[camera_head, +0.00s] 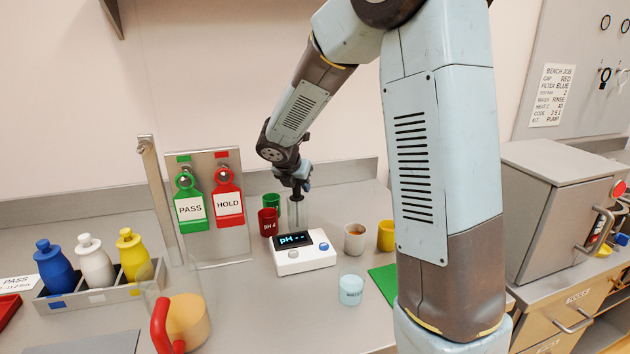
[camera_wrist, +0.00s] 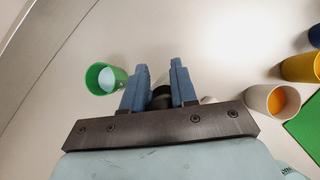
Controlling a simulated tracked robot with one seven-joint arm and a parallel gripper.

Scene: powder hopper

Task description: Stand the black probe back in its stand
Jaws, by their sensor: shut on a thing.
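My gripper (camera_head: 297,181) is behind the white pH meter (camera_head: 305,258), pointing down. It is shut on the black probe (camera_head: 297,193), whose dark top also shows between the two blue fingers in the wrist view (camera_wrist: 161,97). A pale, see-through upright holder, seemingly the stand (camera_head: 297,215), is directly below the gripper, behind the meter. The probe's lower part is in line with it, but I cannot tell how far inside it is. The meter's display reads "pH --".
Red (camera_head: 268,222) and green (camera_head: 272,201) cups stand just left of the stand. A white cup (camera_head: 355,239), a yellow cup (camera_head: 386,235) and a water beaker (camera_head: 351,289) are to the right. PASS and HOLD tags (camera_head: 210,205) hang left; a red-handled jug (camera_head: 182,322) stands in front.

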